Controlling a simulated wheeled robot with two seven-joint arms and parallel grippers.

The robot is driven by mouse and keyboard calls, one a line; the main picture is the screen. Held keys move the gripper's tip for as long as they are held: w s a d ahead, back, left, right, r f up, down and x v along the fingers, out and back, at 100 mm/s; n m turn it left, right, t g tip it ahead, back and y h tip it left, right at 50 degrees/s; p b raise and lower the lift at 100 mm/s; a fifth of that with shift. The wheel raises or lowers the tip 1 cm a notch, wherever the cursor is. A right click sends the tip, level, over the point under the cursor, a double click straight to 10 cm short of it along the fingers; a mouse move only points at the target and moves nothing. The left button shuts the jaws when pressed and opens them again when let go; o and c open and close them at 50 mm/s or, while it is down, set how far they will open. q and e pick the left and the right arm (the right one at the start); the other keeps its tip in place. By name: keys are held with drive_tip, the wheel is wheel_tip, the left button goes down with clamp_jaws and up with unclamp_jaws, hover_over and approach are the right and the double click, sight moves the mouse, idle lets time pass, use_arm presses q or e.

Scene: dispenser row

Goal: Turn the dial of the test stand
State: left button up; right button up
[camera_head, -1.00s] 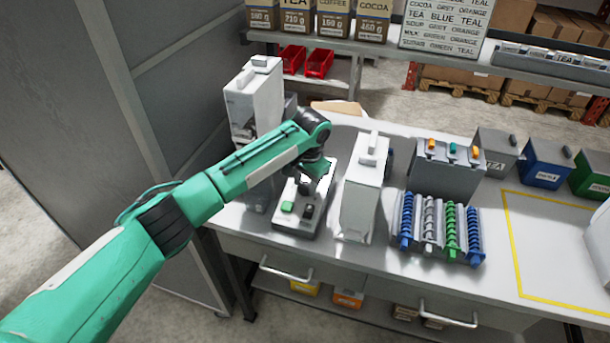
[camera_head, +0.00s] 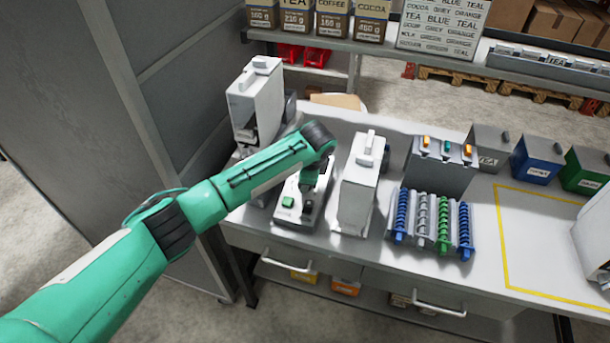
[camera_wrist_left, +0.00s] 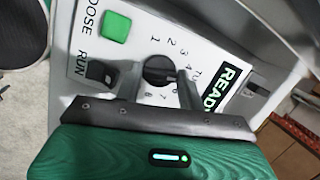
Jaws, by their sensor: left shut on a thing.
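The test stand (camera_head: 287,217) is a light panel box on the bench, between two tall white dispensers. In the left wrist view its panel (camera_wrist_left: 203,48) shows a green DOSE button (camera_wrist_left: 116,27), a dark RUN switch (camera_wrist_left: 101,72), a READY label (camera_wrist_left: 221,89) and a black round dial (camera_wrist_left: 159,70) ringed by numbers. My left gripper (camera_wrist_left: 160,82) has its two fingers on either side of the dial and is shut on it. In the head view my left gripper (camera_head: 309,196) is over the stand and hides the dial. My right gripper is not in view.
A tall white dispenser (camera_head: 357,190) stands close right of the stand, another (camera_head: 254,103) behind to its left. A grey unit (camera_head: 439,170) with coloured coils is farther right. The yellow-outlined bench area (camera_head: 545,235) is clear. A grey wall (camera_head: 180,80) borders the left.

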use_arm(q)
drive_tip(key=shift+r+m+p, duration=0.15)
drive_tip(key=shift+m+p, duration=0.2)
drive_tip(key=shift+m, duration=0.85)
drive_tip(key=shift+t, duration=0.3)
drive_tip(key=o, duration=1)
drive_tip(key=shift+c, duration=0.2)
drive_tip(key=b+v, duration=0.3)
drive_tip(key=v, duration=1)
drive_tip(key=shift+r+b, duration=0.35)
drive_tip(key=shift+b, duration=0.05)
